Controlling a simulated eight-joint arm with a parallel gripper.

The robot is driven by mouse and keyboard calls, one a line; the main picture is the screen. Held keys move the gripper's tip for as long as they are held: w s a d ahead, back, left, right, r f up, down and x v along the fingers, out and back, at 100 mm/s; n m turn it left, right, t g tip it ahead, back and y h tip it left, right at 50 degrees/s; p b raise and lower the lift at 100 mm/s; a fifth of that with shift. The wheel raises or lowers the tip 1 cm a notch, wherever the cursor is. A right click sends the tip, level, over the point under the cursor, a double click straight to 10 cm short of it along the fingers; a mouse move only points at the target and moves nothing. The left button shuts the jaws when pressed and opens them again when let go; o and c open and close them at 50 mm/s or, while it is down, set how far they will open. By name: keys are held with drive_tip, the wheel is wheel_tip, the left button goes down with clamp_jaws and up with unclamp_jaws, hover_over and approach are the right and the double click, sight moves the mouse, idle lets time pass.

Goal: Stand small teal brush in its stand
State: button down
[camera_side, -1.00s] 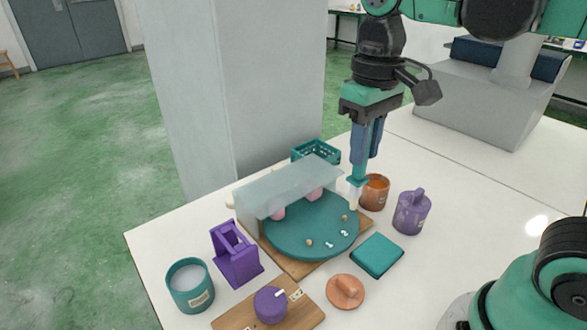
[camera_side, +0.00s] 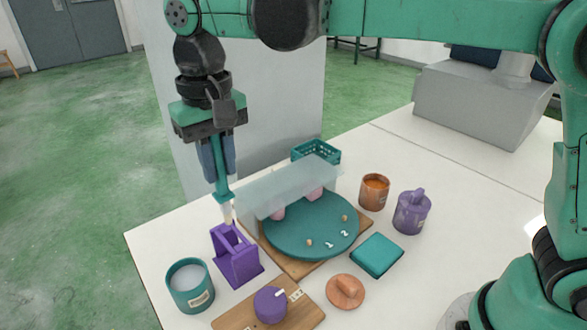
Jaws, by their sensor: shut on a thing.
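My gripper (camera_side: 218,172) is shut on the small teal brush (camera_side: 223,196). The brush hangs upright with its pale bristles (camera_side: 228,213) pointing down. The purple stand (camera_side: 238,264) is on the white table at the left. The bristle end is just above or at the top of the stand. I cannot tell whether it is inside the stand's opening or only in front of or behind it.
A teal turntable (camera_side: 300,240) with a translucent screen (camera_side: 285,187) is right of the stand. A teal pot (camera_side: 190,287) and a wooden board with a purple knob (camera_side: 270,305) are near. An orange pot (camera_side: 374,193), purple lidded jar (camera_side: 411,212), teal block (camera_side: 377,255) and basket (camera_side: 325,151) stand further right.

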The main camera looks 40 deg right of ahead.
sight(225, 195)
drive_tip(key=shift+f, duration=3.9)
drive_tip(key=shift+f, duration=0.15)
drive_tip(key=shift+c, duration=0.8)
unclamp_jaws()
drive_tip(key=shift+r, duration=3)
drive_tip(key=shift+r, duration=0.15)
